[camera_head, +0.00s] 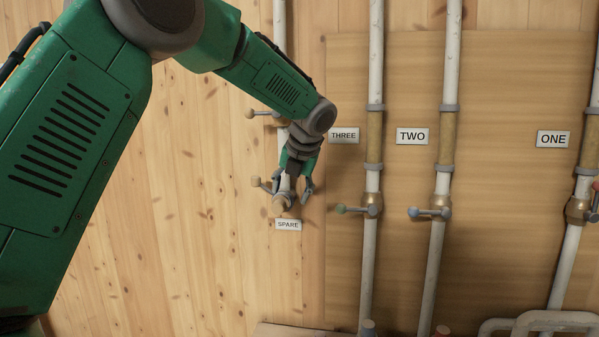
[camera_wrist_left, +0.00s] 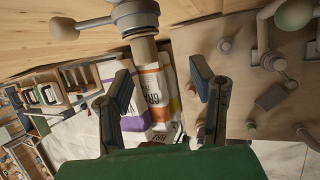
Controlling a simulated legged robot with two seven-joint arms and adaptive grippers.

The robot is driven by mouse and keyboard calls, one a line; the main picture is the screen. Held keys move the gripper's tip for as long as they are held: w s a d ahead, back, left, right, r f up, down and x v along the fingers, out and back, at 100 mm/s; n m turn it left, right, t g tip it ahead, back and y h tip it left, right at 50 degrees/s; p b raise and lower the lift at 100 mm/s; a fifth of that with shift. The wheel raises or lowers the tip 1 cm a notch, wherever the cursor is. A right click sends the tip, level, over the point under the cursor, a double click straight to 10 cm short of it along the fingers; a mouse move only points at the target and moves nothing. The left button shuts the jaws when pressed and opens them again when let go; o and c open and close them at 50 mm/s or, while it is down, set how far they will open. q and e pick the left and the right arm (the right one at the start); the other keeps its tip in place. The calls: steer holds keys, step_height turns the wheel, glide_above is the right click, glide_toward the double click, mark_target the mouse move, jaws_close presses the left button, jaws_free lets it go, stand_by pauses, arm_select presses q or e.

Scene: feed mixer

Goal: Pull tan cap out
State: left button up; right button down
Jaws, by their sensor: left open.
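The tan cap (camera_head: 284,202) sits at the lower end of the short white pipe above the SPARE label (camera_head: 288,225). In the left wrist view the cap (camera_wrist_left: 145,49) shows as a short tan cylinder below the grey pipe fitting. My left gripper (camera_head: 294,190) is at the pipe's lower end, its fingers spread near the cap. In the left wrist view the gripper (camera_wrist_left: 163,88) is open and nothing is held. The cap lies ahead of the gap between the fingers, nearer the left finger; whether anything touches is unclear. My right gripper is out of view.
A small tan-knobbed valve handle (camera_head: 262,183) sticks out left beside the cap. Printed bags (camera_wrist_left: 155,98) and shelves (camera_wrist_left: 40,98) show beyond the gripper.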

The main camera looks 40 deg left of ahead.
mark_target(282, 204)
arm_select(q)
steer(key=a+f, duration=0.1)
steer(key=a, duration=0.1)
steer(key=a+f, duration=0.4)
steer(key=shift+w+a+f, duration=0.1)
steer(key=shift+w+a, duration=0.15)
steer(key=shift+a, duration=0.05)
steer(key=shift+a+f, duration=0.1)
steer(key=shift+f, duration=0.05)
steer(key=d, duration=0.2)
steer(key=shift+w+d+r, duration=0.2)
steer(key=shift+d+r, duration=0.05)
steer(key=shift+d, duration=0.15)
steer(key=shift+d+r, duration=0.1)
steer(key=shift+d, duration=0.2)
steer(key=c, duration=0.3)
steer(key=shift+d+r, duration=0.1)
steer(key=c, duration=0.7)
steer(key=shift+s+a, duration=0.2)
jaws_close()
steer(key=shift+a+f, duration=0.35)
steer(key=shift+a, duration=0.45)
steer(key=shift+d, duration=0.3)
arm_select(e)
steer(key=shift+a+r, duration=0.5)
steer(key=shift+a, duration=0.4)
